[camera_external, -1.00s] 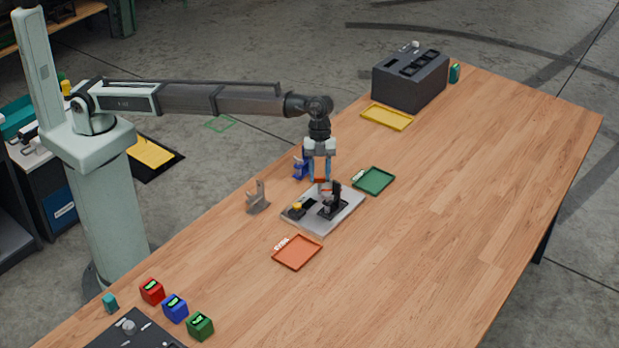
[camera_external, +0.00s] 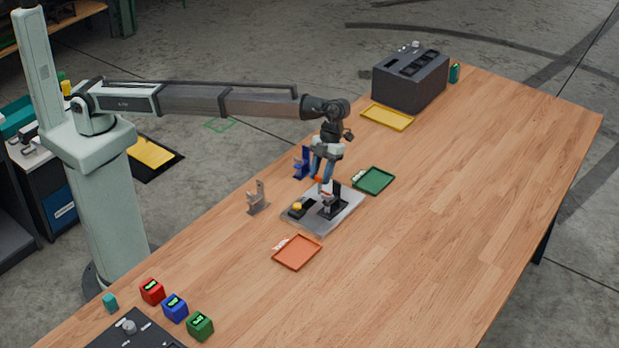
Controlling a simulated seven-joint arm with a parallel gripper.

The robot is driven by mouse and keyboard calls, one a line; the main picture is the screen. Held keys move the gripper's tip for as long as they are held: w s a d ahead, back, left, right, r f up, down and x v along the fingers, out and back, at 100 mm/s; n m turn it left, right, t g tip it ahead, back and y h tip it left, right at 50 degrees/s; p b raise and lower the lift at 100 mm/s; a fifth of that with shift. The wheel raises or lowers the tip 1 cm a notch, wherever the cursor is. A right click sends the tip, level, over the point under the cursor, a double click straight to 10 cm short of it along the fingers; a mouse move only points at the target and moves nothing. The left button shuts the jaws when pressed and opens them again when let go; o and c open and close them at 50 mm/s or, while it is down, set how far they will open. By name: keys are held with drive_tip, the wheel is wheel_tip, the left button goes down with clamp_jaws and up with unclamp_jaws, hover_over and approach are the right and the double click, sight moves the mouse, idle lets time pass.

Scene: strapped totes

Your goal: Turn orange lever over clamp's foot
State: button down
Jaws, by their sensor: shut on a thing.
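My gripper (camera_external: 322,180) is over the grey base plate (camera_external: 313,222) near the middle of the table, tilted with its fingers pointing down and to the left. It is shut on the small orange lever (camera_external: 319,181), of which only a bit shows between the fingertips. Just below is the black clamp (camera_external: 333,207) with an upright black post, standing on the plate's right part. The clamp's foot is too small and too covered to make out. A yellow knob (camera_external: 297,206) on a dark block sits at the plate's left.
A grey bracket (camera_external: 258,199) and a blue bracket (camera_external: 302,163) stand left of and behind the plate. A green tray (camera_external: 374,181), an orange tray (camera_external: 297,253) and a yellow tray (camera_external: 387,117) lie around it. A dark box (camera_external: 409,82) stands at the back. The table's right side is clear.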

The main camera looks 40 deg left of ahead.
idle(0.4)
drive_tip(key=c, duration=0.7)
unclamp_jaws()
drive_tip(key=v, duration=1.4)
drive_tip(key=shift+s, duration=0.1)
